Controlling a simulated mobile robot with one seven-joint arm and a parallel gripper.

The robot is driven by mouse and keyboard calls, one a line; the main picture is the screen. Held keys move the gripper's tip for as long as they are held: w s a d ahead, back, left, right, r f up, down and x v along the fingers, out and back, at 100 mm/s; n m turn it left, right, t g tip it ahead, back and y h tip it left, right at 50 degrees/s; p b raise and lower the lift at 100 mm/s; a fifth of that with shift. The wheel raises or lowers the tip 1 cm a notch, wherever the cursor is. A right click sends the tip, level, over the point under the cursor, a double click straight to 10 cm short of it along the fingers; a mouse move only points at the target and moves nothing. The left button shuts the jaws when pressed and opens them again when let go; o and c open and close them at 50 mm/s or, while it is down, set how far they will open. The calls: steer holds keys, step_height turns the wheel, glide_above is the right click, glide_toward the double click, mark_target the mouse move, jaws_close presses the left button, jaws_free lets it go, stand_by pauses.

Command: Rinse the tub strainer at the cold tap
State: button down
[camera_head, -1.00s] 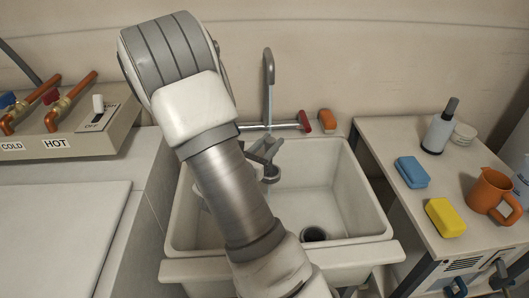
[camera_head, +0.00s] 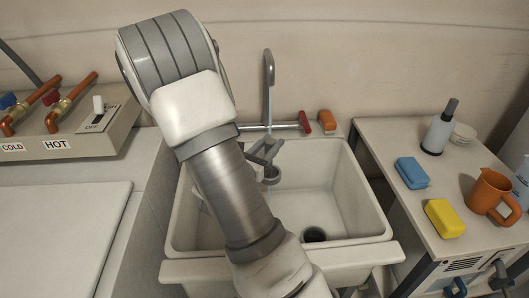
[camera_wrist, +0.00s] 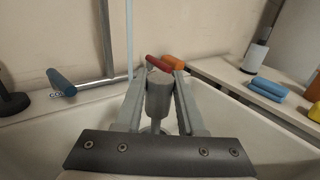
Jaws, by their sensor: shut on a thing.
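My gripper (camera_head: 262,152) is shut on a grey, roughly cylindrical piece, taken as the tub strainer (camera_head: 271,174), held over the back of the white sink (camera_head: 335,243). In the wrist view the strainer (camera_wrist: 159,97) stands between both fingers. The tap's tall spout (camera_head: 268,65) rises behind the sink. A pale blue streak like running water (camera_head: 268,106) drops from it. In the wrist view the streak (camera_wrist: 130,40) ends behind the left finger; I cannot tell if it touches the strainer. The tap has a blue handle (camera_wrist: 62,82) and a red handle (camera_head: 304,122).
An orange block (camera_head: 327,120) sits on the sink's back rim. The right cabinet holds blue (camera_head: 411,172) and yellow sponges (camera_head: 445,218), an orange jug (camera_head: 488,192) and a grey-and-white bottle (camera_head: 437,133). COLD and HOT pipes (camera_head: 70,95) are at left. The sink's right side is clear around the drain (camera_head: 314,234).

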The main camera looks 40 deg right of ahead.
steer(key=shift+s+a+r+p, duration=0.65)
steer(key=shift+s+r, duration=0.25)
steer(key=shift+s, duration=0.05)
steer(key=shift+s+a+r+p, duration=0.6)
steer(key=shift+s+r+p, duration=0.05)
steer(key=shift+s+r, duration=0.25)
